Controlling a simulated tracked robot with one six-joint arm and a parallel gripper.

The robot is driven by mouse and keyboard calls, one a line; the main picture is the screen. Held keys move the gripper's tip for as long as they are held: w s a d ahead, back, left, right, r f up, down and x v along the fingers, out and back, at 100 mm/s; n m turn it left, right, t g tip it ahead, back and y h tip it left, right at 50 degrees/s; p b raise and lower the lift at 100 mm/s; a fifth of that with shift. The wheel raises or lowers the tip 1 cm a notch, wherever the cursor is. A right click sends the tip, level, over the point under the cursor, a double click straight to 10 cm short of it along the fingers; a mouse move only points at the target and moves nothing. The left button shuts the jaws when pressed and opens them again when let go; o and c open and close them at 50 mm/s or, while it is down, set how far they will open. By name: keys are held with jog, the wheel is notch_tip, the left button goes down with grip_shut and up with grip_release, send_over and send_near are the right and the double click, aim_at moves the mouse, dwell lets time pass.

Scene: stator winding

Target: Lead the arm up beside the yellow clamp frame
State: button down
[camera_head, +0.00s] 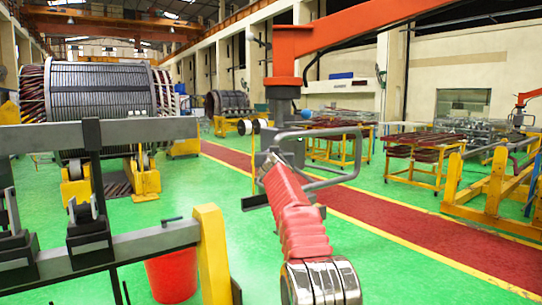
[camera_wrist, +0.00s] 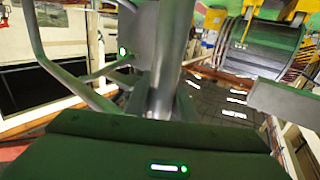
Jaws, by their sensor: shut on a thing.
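The orange arm (camera_head: 370,22) reaches in from the upper right, and a grey tool head with a bent grey tube handle (camera_head: 342,178) hangs from its end. My gripper (camera_head: 268,160) is at the handle's left side and is shut on it; the fingers are mostly hidden. In the wrist view the grey handle (camera_wrist: 45,55) loops close in front of the camera. A yellow clamp frame (camera_head: 212,255) with grey bars and dark clamps stands in the left foreground. The tool head hangs to the right of its yellow post, with a gap between them.
A red bucket (camera_head: 172,277) stands behind the clamp frame. A large wound stator (camera_head: 100,92) is at the back left. Yellow carts (camera_head: 415,160) with copper-coloured coils and a yellow rack (camera_head: 490,190) stand at the right. The red walkway (camera_head: 410,225) and green floor between are clear.

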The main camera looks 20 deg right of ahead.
jog(key=shift+a, duration=0.15)
jog(key=c, duration=1.4)
grip_release()
jog(key=shift+s+a, duration=0.1)
jog(key=shift+s, duration=0.2)
